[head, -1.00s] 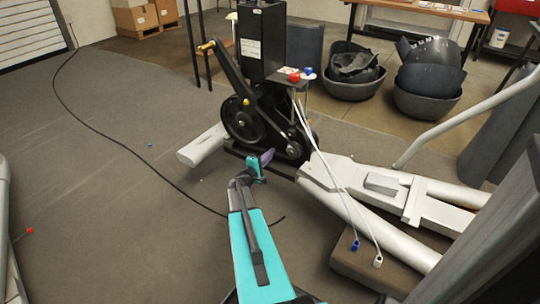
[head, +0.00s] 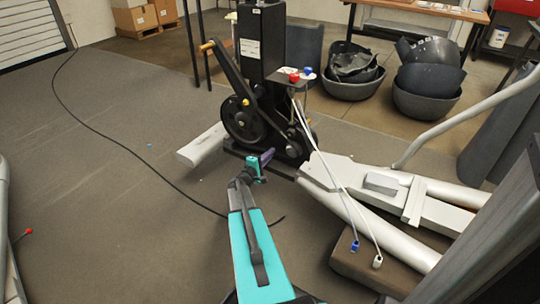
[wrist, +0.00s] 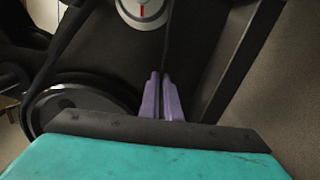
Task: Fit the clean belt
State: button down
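The exercise machine's black drive unit (head: 262,60) stands upright, with a large black wheel (head: 240,120) low on its left and a smaller round part (head: 293,148) low on its right. My gripper (head: 267,158) is low in front of the unit. In the wrist view its two purple fingers (wrist: 161,80) are close together, with only a thin dark gap between them. A thin dark line (wrist: 168,40) rises from the fingertips; I cannot tell whether it is a belt strand or a frame edge. A black wheel (wrist: 75,105) is at the left. No belt is clearly recognisable.
Pale frame rails (head: 400,195) and two cables with blue and white plugs (head: 355,245) lie right of my arm. A black cable (head: 120,148) crosses the mat at left. Bins (head: 352,88) of dark covers stand behind. The mat's left part is largely clear.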

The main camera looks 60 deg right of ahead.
jog(key=shift+d, duration=0.35)
dwell(0.5)
jog(key=c, duration=1.9)
grip_release()
jog(key=shift+a, duration=0.1)
jog(key=a+p, duration=0.3)
jog(key=a, duration=1)
jog(key=shift+a+p, duration=0.3)
jog(key=shift+a, duration=0.05)
jog(key=shift+w, duration=0.1)
